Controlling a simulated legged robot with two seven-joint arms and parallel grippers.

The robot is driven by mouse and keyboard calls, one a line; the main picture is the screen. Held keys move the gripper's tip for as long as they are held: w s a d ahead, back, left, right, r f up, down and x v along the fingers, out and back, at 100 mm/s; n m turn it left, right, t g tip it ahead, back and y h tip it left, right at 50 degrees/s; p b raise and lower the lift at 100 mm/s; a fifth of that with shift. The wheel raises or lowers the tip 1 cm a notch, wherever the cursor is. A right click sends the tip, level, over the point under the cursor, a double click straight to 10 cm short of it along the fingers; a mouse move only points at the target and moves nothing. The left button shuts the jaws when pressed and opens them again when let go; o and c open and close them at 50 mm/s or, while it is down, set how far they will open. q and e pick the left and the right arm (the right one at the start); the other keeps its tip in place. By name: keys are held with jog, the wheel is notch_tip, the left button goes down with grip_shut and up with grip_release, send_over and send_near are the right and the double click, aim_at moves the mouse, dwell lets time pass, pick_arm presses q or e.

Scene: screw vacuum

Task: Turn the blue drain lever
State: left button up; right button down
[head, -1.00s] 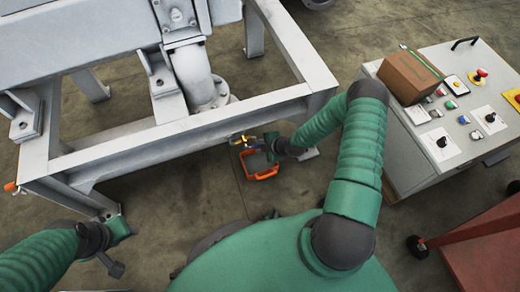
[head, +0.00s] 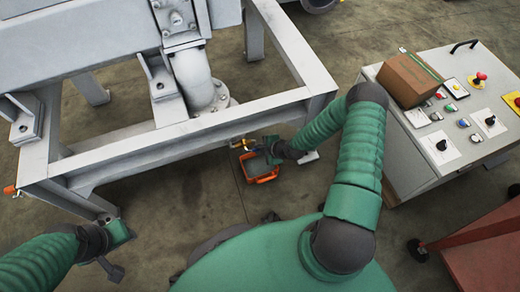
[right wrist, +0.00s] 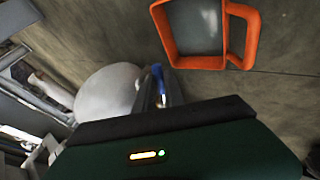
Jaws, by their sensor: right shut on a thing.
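The drain valve (head: 238,143) shows as a small brassy-yellow spot under the front beam of the grey frame. The blue lever (right wrist: 157,72) shows in the right wrist view as a narrow blue strip between the fingers of my right gripper (right wrist: 154,90), beside a pale rounded part. The right gripper also shows in the head view (head: 260,147), next to the valve and above the orange container. It is shut on the blue lever, most of which the fingers hide. My left gripper (head: 120,234) is near the frame's front-left foot, away from the valve; its fingers are unclear.
An orange-rimmed container (head: 262,178) stands on the floor below the valve; it also shows in the right wrist view (right wrist: 205,62). The grey steel frame (head: 190,130) is close above the right gripper. A control console (head: 425,150) with a cardboard box (head: 408,80) stands at the right.

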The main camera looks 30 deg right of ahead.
jog(key=shift+s, duration=0.1)
dwell(0.8)
jog(key=p, duration=0.2)
jog(key=h+p, duration=0.1)
jog(key=p, duration=0.1)
jog(key=shift+s+a+r+n+g+h, duration=0.1)
jog(key=shift+r+n+g+h, duration=0.2)
jog(key=shift+r+g, duration=0.1)
jog(key=c, duration=1.7)
grip_release()
jog(key=shift+c, duration=0.2)
jog(key=shift+o, duration=0.2)
